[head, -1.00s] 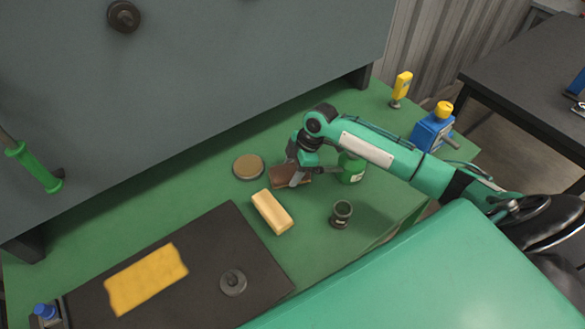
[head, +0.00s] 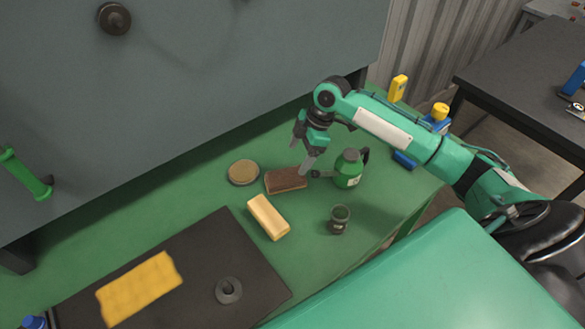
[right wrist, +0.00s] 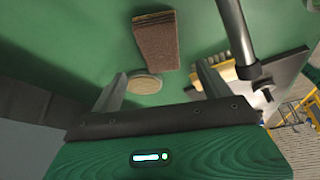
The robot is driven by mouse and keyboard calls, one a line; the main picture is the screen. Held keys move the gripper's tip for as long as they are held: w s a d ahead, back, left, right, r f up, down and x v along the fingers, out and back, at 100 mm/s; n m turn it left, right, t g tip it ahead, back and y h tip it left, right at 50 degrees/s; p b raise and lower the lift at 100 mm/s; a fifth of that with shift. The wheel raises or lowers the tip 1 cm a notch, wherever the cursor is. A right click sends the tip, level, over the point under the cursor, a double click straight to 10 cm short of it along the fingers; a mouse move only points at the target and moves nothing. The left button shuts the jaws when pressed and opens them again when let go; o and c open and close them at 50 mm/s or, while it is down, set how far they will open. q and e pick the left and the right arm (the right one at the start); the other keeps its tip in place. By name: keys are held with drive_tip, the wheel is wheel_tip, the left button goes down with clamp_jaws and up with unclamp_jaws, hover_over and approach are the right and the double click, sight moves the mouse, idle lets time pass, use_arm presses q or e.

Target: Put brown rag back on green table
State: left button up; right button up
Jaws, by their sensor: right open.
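A brown rectangular piece (head: 286,180), which I take to be the brown rag, lies flat on the green table (head: 190,205). It has a rough top and looks thick, like a block. My right gripper (head: 303,146) is open and empty just above and behind it, apart from it. In the right wrist view the brown rag (right wrist: 155,40) lies beyond the open fingers of the right gripper (right wrist: 160,82), with nothing between them. My left gripper is not in view.
A round tan lid (head: 243,172) lies left of the rag, a cream block (head: 268,217) in front, and a green oil can (head: 349,168) to the right. A dark cup (head: 339,218) stands nearer. A black mat (head: 205,245) holds a yellow cloth (head: 140,288) and a grey ring (head: 228,290).

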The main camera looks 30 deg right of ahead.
drive_tip(key=v, duration=0.3)
drive_tip(key=shift+d+r, duration=0.1)
drive_tip(key=shift+r, duration=0.1)
idle(0.3)
